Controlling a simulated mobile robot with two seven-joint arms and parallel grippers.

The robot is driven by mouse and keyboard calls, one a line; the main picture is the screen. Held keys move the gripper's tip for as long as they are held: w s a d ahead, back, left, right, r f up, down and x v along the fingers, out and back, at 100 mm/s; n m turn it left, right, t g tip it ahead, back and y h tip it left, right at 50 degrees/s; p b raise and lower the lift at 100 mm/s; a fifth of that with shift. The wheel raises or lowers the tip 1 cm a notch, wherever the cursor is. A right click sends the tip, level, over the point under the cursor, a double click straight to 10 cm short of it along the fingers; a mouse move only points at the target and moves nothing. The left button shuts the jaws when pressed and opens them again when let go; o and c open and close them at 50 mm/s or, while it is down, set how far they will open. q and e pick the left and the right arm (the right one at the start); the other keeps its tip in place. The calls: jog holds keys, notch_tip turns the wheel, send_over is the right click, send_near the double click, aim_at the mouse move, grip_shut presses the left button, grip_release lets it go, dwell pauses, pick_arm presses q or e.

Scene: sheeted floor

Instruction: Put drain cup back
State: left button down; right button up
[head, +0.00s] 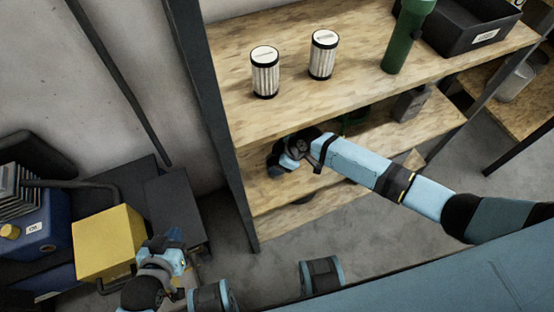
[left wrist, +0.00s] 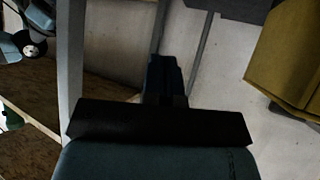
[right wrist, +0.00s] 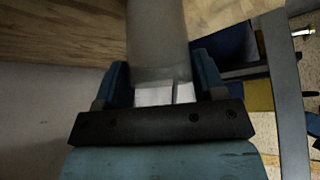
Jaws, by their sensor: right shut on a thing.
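A smooth grey cylindrical object, which looks like the drain cup (right wrist: 157,40), sits between the fingers of my right gripper (right wrist: 160,85) in the right wrist view. The gripper is shut on it. In the head view my right gripper (head: 283,168) is at the left end of the lower wooden shelf (head: 375,150), below the top shelf; the cup cannot be made out there. My left gripper (head: 174,240) is low at the left, beside a yellow box. In the left wrist view its fingers (left wrist: 164,72) are together with nothing between them.
The top shelf (head: 330,105) carries two white ribbed filters (head: 264,72) (head: 323,54), a green cylinder (head: 408,35) and a black bin (head: 470,25). A dark shelf post (head: 213,110) stands left of my right gripper. The yellow box (head: 108,243) and a blue container (head: 40,225) are at left.

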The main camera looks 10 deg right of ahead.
pick_arm(q)
jog(key=shift+f, duration=0.15)
pick_arm(e)
jog(key=o, duration=1)
jog(key=shift+f, duration=0.1)
jog(key=p+v, duration=0.2)
jog(key=v, duration=1)
jog(key=s+a+m+t+y, duration=0.1)
jog(key=s+a+m+t, duration=0.35)
jog(key=s, duration=0.45)
pick_arm(q)
jog(key=shift+r, duration=0.35)
pick_arm(e)
jog(key=s+d+m+t+h, duration=0.3)
jog(key=s+d+m, duration=0.3)
jog(key=s, duration=0.2)
jog(key=shift+s+r+t+h, duration=0.25)
jog(key=shift+s+t+h, duration=0.05)
jog(key=shift+t+h, duration=0.1)
pick_arm(q)
jog(key=shift+d, duration=0.1)
pick_arm(e)
jog(key=shift+m, duration=0.25)
